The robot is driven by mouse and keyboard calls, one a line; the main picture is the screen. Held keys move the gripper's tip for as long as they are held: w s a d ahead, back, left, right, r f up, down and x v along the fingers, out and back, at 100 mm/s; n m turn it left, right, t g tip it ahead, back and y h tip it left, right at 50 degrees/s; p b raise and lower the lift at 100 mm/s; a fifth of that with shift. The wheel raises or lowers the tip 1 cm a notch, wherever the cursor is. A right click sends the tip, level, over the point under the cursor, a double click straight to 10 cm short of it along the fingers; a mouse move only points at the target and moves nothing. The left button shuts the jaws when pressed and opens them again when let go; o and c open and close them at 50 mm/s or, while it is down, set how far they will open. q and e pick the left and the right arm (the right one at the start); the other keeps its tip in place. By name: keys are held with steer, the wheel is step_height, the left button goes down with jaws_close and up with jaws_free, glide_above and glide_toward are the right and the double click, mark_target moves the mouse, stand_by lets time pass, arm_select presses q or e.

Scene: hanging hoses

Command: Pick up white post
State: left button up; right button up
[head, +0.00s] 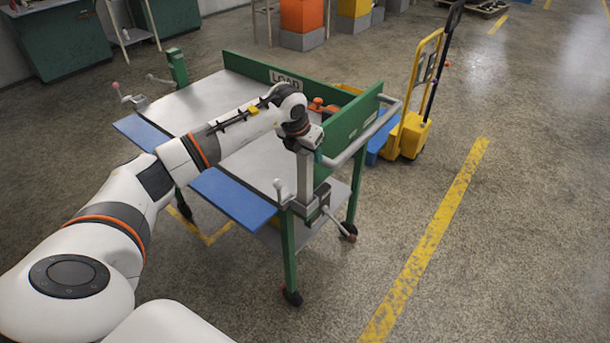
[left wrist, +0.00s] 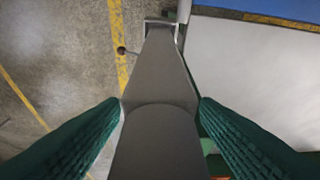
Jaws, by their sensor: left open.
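A pale grey-white post (head: 305,178) stands upright at the near right corner of a green-framed cart. My left gripper (head: 304,143) is at the top of this post, pointing down. In the left wrist view the post (left wrist: 160,85) runs away from the camera between two green ribbed fingers. The fingers are apart, one on each side of it, and the gripper is open. I cannot tell whether either finger touches the post. My right gripper is in neither view.
The cart's grey top (head: 205,105) has a green side panel marked LOAD (head: 290,80) and blue edge strips (head: 232,198). A lever (head: 335,222) sticks out beside the post's base. A yellow pallet truck (head: 412,130) stands behind right. Floor at right is clear.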

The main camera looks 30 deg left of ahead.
arm_select(q)
steer(key=shift+c, duration=0.2)
steer(key=shift+r, duration=0.1)
jaws_close()
